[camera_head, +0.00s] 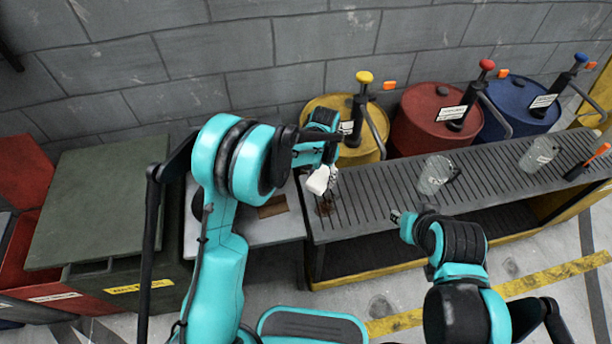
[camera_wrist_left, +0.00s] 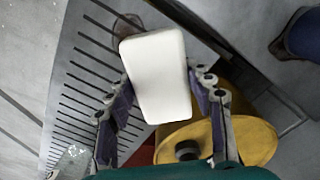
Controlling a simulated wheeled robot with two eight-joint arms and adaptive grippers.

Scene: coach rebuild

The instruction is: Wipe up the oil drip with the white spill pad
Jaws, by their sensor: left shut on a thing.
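The white spill pad (camera_head: 318,180) is held in my left gripper (camera_head: 328,171) above the left end of the slatted grate (camera_head: 385,205). In the left wrist view the pad (camera_wrist_left: 158,75) sits between the two fingers of my left gripper (camera_wrist_left: 162,95), which is shut on it. The oil drip (camera_head: 325,208) is a dark brown stain on the grate's left end, just below the pad. In the left wrist view a brown patch of the oil drip (camera_wrist_left: 127,24) shows beside the pad, partly hidden by it. My right gripper (camera_head: 397,217) is near the grate's front edge, its jaws too small to judge.
Two clear jugs (camera_head: 435,174) (camera_head: 538,153) stand on the grate. Yellow (camera_head: 318,108), red (camera_head: 425,128) and blue (camera_head: 510,112) drums with pumps stand behind it. A grey table (camera_head: 265,232) adjoins on the left, with a dark green-lidded bin (camera_head: 95,200) beyond.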

